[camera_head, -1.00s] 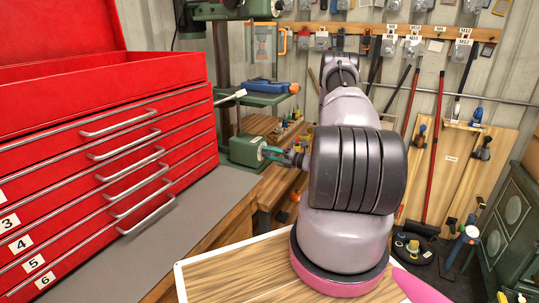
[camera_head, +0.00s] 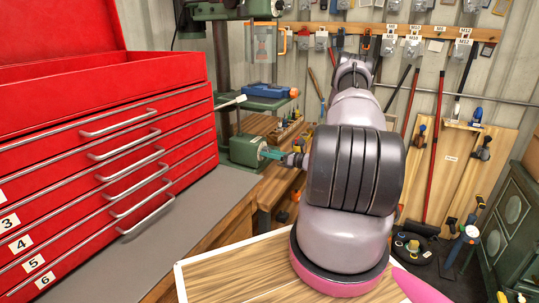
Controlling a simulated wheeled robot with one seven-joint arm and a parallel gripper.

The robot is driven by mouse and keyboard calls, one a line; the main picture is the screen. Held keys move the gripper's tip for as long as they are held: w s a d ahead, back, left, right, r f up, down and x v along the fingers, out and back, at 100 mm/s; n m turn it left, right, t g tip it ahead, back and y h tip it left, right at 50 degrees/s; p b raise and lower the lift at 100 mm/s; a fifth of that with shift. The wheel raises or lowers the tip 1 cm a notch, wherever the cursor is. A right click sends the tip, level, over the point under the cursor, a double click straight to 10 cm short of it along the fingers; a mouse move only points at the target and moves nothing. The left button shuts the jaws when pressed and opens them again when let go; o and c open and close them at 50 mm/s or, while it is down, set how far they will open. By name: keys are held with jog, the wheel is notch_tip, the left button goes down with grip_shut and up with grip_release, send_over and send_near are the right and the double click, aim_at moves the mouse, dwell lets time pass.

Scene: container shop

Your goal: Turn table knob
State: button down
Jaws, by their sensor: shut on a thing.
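The green drill press (camera_head: 223,70) stands at the back, right of the red tool chest. Its green table (camera_head: 258,103) carries a blue clamp-like tool (camera_head: 266,90) with an orange end. A green block (camera_head: 243,150) of the press sits below the table. My gripper (camera_head: 265,153) reaches to the right side of this block, its teal fingers shut at the knob there. The knob is small and mostly hidden between the fingers, so its angle cannot be told. A pale-ended lever (camera_head: 231,101) sticks out to the left of the table.
The red tool chest (camera_head: 105,150) with several drawer handles fills the left, on a grey bench top (camera_head: 175,225). A wooden shelf (camera_head: 280,185) with small tools lies below the press. Tools hang on the back wall. A green cabinet (camera_head: 510,215) stands at the right.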

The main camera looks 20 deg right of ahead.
jog(key=shift+d+f+n, duration=0.1)
jog(key=shift+n, duration=4.9)
jog(key=shift+c, duration=1.2)
grip_release()
jog(key=v, duration=1)
jog(key=shift+s+d, duration=0.3)
jog(key=shift+s, duration=0.1)
